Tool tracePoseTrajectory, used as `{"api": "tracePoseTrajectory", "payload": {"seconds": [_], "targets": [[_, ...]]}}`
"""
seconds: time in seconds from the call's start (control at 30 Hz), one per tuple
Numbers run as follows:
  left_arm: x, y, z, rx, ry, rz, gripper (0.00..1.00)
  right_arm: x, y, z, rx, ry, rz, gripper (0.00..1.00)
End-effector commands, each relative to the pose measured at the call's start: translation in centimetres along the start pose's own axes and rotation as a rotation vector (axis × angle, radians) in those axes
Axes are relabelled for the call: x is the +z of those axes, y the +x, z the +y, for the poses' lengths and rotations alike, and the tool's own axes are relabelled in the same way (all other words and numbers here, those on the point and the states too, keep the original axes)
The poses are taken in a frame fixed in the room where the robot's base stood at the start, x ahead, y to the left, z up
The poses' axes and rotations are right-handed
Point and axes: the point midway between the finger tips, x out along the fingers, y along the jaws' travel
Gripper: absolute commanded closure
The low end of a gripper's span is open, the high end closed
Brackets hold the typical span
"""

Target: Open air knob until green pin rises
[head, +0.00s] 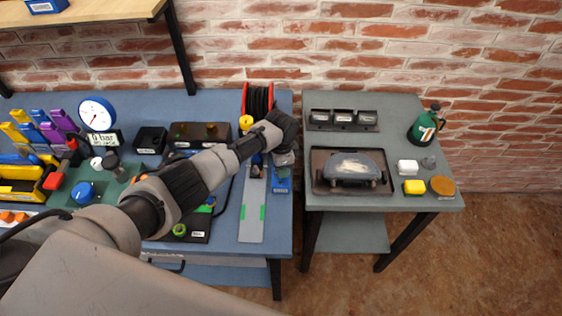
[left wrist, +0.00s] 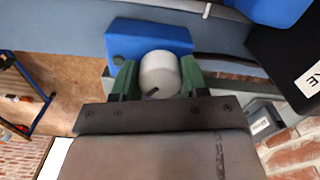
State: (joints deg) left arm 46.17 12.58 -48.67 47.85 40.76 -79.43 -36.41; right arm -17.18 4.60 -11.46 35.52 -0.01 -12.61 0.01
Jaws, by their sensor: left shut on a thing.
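My left gripper (head: 284,158) reaches over the right end of the blue bench, beside a blue block (head: 281,183). In the left wrist view its two green-padded fingers stand on either side of a pale grey round knob (left wrist: 160,72) with a dark mark on it, and are shut on it. The knob sits in front of the blue block, which also shows in that view (left wrist: 148,37). I cannot make out a green pin in either view; the gripper and arm cover part of this area. My right gripper is not in view.
A grey plate (head: 252,212) with green marks lies left of the block. A red reel (head: 258,100) stands behind. At left are a round gauge (head: 97,113) and a blue dial (head: 83,193). A grey side table (head: 330,202) stands right, past a gap.

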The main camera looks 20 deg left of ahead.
Motion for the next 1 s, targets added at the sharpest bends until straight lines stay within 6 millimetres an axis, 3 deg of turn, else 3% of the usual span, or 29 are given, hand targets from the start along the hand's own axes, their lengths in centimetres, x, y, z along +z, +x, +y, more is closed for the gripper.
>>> {"api": "tracePoseTrajectory", "payload": {"seconds": [0.5, 1.0], "targets": [[-0.1, -0.2, 0.0, -0.001, -0.398, 0.002, 0.80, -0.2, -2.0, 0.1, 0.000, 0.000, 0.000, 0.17], [-0.1, -0.1, -0.1, -0.003, -0.512, 0.002, 0.80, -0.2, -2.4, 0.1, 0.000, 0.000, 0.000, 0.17]]}}
